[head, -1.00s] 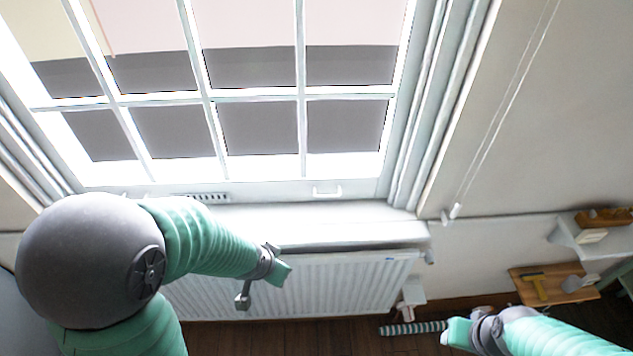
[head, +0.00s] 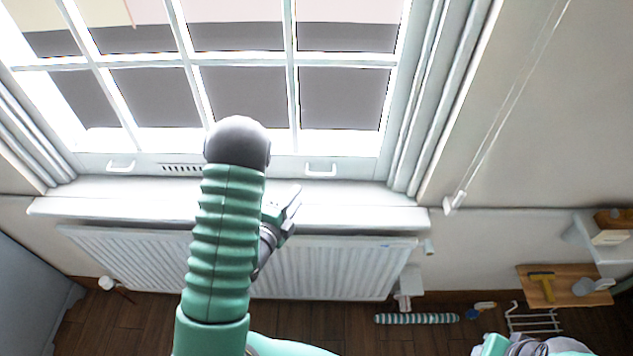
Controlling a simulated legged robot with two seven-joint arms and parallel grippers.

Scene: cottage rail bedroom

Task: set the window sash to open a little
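The white window sash (head: 345,166) has several panes and a bottom rail low against the sill (head: 350,205); I see no clear gap beneath it. Two small white lift handles sit on the rail, a left handle (head: 121,166) and a right handle (head: 321,170). A slotted vent lies between them, partly behind my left arm. My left gripper (head: 284,204) is in front of the sill, below and left of the right handle, apart from it. Its fingers look spread and empty. My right gripper (head: 490,346) is at the bottom edge, partly cut off, far from the window.
A white radiator (head: 335,270) hangs under the sill. A blind cord (head: 500,125) hangs right of the window frame. On the right are a wooden board with a hammer (head: 543,285) and a white shelf (head: 590,235). A striped roll (head: 417,319) and a wire rack (head: 533,318) lie low.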

